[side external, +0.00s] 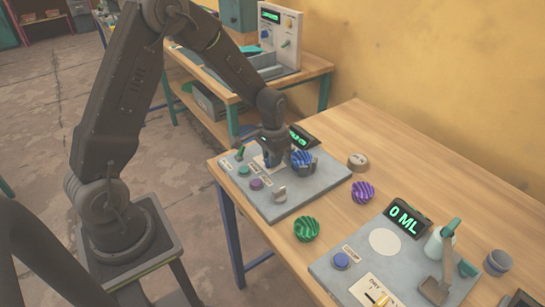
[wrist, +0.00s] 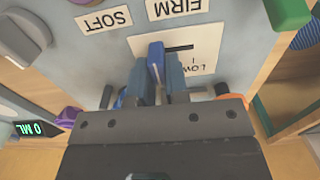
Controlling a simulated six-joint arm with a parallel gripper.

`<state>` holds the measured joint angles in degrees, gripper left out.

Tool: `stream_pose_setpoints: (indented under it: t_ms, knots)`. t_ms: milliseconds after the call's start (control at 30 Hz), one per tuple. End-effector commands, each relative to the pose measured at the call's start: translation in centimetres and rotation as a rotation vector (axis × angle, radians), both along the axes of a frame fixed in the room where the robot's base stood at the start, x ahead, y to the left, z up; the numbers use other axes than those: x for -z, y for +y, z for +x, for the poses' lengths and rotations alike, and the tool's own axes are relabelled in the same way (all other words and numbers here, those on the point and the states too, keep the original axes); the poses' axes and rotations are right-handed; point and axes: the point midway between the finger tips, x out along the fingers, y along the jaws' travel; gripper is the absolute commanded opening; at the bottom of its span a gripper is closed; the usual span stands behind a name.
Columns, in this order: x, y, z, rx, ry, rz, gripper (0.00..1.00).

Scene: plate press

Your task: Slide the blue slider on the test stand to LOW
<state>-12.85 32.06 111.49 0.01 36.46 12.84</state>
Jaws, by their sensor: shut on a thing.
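The blue slider (wrist: 156,50) stands in a dark slot on a white label plate (wrist: 205,35) in the wrist view. A LOW label shows to the right of it there, upside down; the slot's open part runs that way too. My gripper (wrist: 157,75) is shut on the slider, one finger on each side. In the side external view, my gripper (side external: 271,155) is down at the far part of the grey test stand (side external: 310,193) and largely hides the slider.
A blue striped ball (side external: 302,157) sits on the stand close to my gripper. A green lever (side external: 239,154), teal button (side external: 243,171), purple button (side external: 256,184) and grey knob (side external: 279,195) are nearby. Green (side external: 306,228) and purple (side external: 362,192) striped balls lie on the table.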

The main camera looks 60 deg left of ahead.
Motion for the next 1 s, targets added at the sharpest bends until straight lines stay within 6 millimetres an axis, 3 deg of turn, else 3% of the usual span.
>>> stream_pose_setpoints:
  t_ms: [100, 467, 733, 1000]
  knots:
    - [0.0, 0.0, 0.0, 0.0, 0.0, 0.0, 0.0]
    - [0.0, 0.1, 0.0, -0.001, -0.001, 0.0, 0.0]
    - [0.0, 3.6, 0.1, -0.005, -0.001, 0.0, 0.0]
    - [-0.1, 4.0, 0.1, 0.0, -0.003, 0.003, 0.0]
